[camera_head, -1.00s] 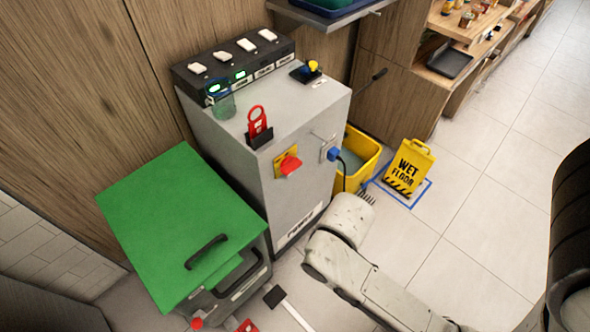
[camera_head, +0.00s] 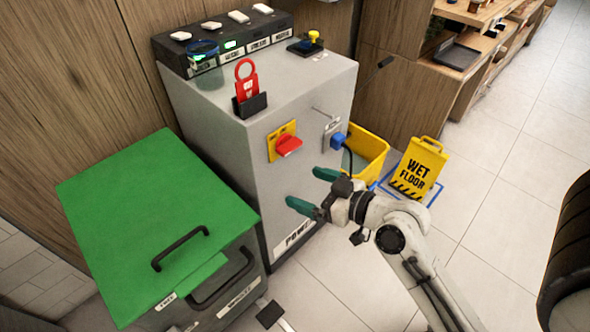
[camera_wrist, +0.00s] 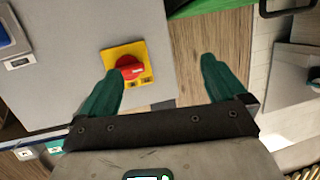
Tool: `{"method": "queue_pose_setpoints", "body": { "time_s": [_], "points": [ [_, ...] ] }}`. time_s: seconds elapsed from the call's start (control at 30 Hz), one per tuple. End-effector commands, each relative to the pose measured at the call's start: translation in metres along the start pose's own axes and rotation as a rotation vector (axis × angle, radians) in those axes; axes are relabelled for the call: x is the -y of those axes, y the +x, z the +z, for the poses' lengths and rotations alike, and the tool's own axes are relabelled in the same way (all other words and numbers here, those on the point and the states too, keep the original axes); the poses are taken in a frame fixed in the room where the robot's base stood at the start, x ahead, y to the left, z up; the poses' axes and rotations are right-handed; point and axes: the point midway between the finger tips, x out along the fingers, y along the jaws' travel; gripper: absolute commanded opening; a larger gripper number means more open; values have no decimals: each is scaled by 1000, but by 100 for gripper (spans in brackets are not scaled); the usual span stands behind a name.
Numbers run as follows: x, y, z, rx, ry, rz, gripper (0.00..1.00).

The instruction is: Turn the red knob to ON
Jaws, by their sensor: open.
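The red knob (camera_head: 288,146) sits on a yellow plate (camera_head: 273,152) on the front face of the grey cabinet (camera_head: 240,180). In the wrist view the red knob (camera_wrist: 130,67) is just right of the left fingertip, with the yellow plate (camera_wrist: 113,53) around it. My gripper (camera_head: 306,188) is open and empty, with two green fingers, below and to the right of the knob in the head view. In the wrist view my gripper (camera_wrist: 160,78) faces the cabinet front, its fingers apart. I cannot read the knob's ON marking.
A blue plug (camera_head: 338,140) with a cable is right of the knob. A red padlock tag (camera_head: 246,82) stands on the cabinet top. A green-lidded bin (camera_head: 150,215) is at left. A yellow bucket (camera_head: 368,150) and wet floor sign (camera_head: 418,168) stand at right, with clear floor beyond.

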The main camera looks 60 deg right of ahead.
Motion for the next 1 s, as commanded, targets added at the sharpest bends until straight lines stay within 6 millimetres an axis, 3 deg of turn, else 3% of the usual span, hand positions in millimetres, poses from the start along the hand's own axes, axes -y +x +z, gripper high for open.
{"method": "queue_pose_setpoints", "body": {
  "time_s": [0.03,0.2,0.4,1.0],
  "points": [
    [-14,-1,8,-64,-1,41,98],
    [-43,-14,-4,-209,-3,139,98],
    [-51,-13,-13,-247,-3,167,98],
    [-64,72,-33,-243,-2,164,98]
  ]
}}
